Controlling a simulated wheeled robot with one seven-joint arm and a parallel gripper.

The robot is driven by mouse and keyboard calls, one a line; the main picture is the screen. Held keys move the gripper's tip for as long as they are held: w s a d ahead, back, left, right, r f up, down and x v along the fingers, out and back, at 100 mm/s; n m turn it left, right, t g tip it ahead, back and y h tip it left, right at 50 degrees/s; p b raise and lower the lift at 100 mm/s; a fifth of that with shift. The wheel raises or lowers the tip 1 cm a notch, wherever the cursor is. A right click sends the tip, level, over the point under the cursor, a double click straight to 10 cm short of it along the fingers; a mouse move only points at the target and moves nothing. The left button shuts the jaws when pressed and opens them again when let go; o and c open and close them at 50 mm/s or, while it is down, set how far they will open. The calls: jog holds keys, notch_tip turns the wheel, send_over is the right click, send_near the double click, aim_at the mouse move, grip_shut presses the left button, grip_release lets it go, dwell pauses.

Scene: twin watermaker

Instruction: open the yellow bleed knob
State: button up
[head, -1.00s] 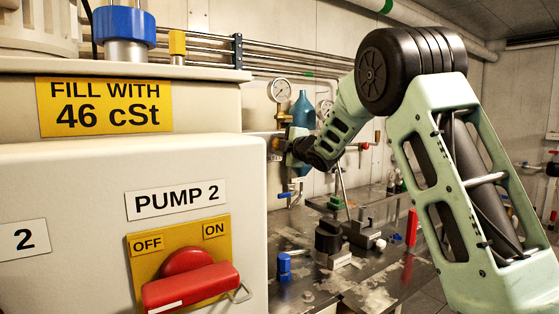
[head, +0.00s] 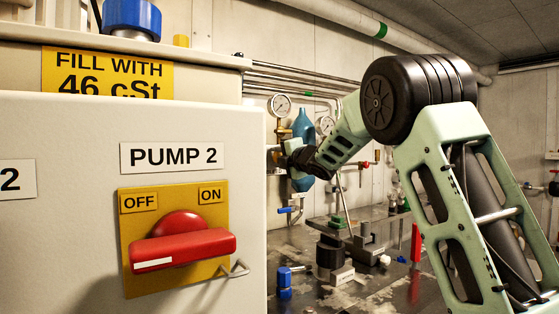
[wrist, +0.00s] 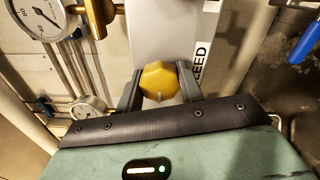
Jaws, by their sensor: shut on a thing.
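The yellow bleed knob (wrist: 159,82) shows in the wrist view, on a pale grey panel beside a white label of which "LEED" can be read. My gripper (wrist: 160,86) has one dark finger on each side of the knob and is shut on it. In the head view my gripper (head: 300,160) is at the far wall, near the gauges, and the knob cannot be made out there.
A red switch handle (head: 183,250) labelled PUMP 2 is on the near cabinet at left. A pressure gauge (head: 280,105) and a blue bottle (head: 303,125) are by my gripper. A metal bench (head: 320,295) with several fittings lies below. A blue handle (wrist: 306,42) is at right in the wrist view.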

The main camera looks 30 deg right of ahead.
jog(key=shift+f, duration=0.1)
jog(key=o, duration=1)
jog(key=s+b, duration=0.1)
jog(key=s, duration=1.6)
jog(key=shift+s+d, duration=0.2)
jog(key=shift+d, duration=0.05)
